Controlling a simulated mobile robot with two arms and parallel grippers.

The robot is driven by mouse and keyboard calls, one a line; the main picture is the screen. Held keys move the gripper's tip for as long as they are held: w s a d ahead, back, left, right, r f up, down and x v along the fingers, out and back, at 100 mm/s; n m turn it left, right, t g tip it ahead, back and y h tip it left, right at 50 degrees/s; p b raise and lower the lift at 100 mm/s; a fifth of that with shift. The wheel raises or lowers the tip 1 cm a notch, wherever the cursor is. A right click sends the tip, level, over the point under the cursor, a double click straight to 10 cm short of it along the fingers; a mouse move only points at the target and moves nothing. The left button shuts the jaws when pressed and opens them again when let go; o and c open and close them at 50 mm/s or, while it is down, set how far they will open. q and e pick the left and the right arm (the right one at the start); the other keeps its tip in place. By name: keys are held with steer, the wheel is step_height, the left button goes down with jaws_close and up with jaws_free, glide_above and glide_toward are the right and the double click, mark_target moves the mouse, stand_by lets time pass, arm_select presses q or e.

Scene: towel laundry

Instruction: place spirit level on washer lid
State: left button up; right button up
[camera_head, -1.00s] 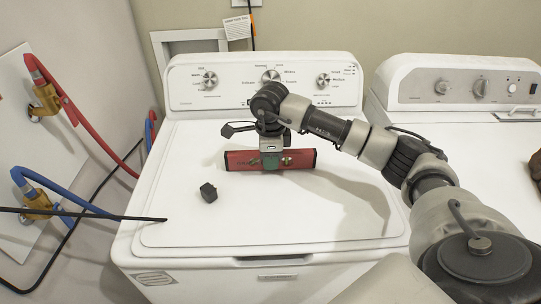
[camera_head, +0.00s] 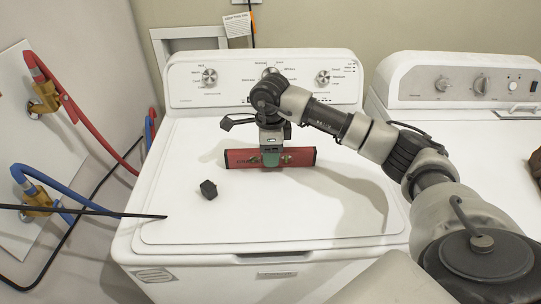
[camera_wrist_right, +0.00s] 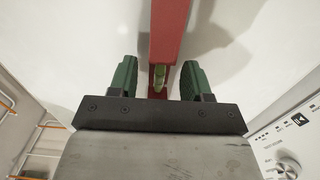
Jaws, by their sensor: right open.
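The red spirit level (camera_head: 300,157) rests on the white washer lid (camera_head: 200,222), standing on its long edge and lying left to right toward the back of the lid. It also shows in the right wrist view (camera_wrist_right: 168,40), with a green vial near the fingers. My right gripper (camera_head: 271,160) is above the middle of the level. Its two green fingers (camera_wrist_right: 160,80) are open, one on each side of the level, with a gap to it on both sides. My left gripper is not in view.
A small dark block (camera_head: 208,190) sits on the lid, left of the level. The washer's control panel (camera_head: 240,82) rises behind. A second white machine (camera_head: 455,130) stands to the right. Red and blue hoses (camera_head: 75,200) run along the left wall. The front of the lid is clear.

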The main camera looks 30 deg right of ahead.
step_height(320, 180, up, 11)
steer(key=b, duration=0.1)
steer(key=shift+f, duration=0.15)
stand_by(0.5)
